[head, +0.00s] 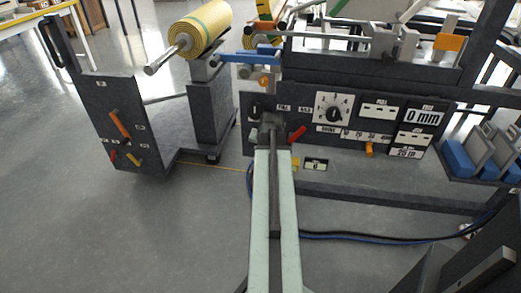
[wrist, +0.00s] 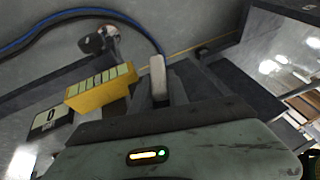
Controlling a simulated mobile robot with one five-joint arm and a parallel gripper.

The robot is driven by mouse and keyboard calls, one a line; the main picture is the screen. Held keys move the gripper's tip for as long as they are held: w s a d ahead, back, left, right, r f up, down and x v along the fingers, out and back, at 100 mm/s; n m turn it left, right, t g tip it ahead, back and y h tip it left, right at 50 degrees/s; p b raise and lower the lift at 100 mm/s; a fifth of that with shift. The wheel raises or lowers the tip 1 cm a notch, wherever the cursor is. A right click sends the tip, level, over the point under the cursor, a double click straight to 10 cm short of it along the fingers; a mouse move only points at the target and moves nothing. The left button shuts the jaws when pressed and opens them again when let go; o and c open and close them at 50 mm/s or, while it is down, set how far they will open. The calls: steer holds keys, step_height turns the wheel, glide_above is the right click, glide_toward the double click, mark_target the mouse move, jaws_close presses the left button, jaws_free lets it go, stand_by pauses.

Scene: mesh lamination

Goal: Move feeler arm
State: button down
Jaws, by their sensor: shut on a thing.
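My gripper (head: 268,128) reaches forward to the lower left of the machine's control panel. In the wrist view its dark fingers (wrist: 172,88) are shut on a pale grey upright piece (wrist: 157,75), which looks like the feeler arm. Its lower part is hidden by the fingers. A yellow block with tick marks (wrist: 100,87) stands just left of it. The yellow block (head: 295,163) also shows right of my gripper in the head view. A black and white label reading 0 (head: 316,164) is beside it. In the head view my gripper hides the held piece.
The control panel (head: 370,112) has a dial, displays and a red lever (head: 298,134) close right of my gripper. A dark cart (head: 125,135) with a yellow roll (head: 205,30) stands to the left. Cables (head: 370,238) lie on the floor right of my arm. Floor at lower left is clear.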

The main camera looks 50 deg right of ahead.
steer(key=c, duration=1.3)
jaws_free()
steer(key=shift+w+d, duration=0.1)
steer(key=shift+d, duration=0.05)
steer(key=shift+a+r, duration=0.1)
steer(key=shift+a, duration=0.1)
steer(key=p+v, duration=0.7)
steer(key=shift+a+r, duration=0.1)
steer(key=shift+r, duration=0.2)
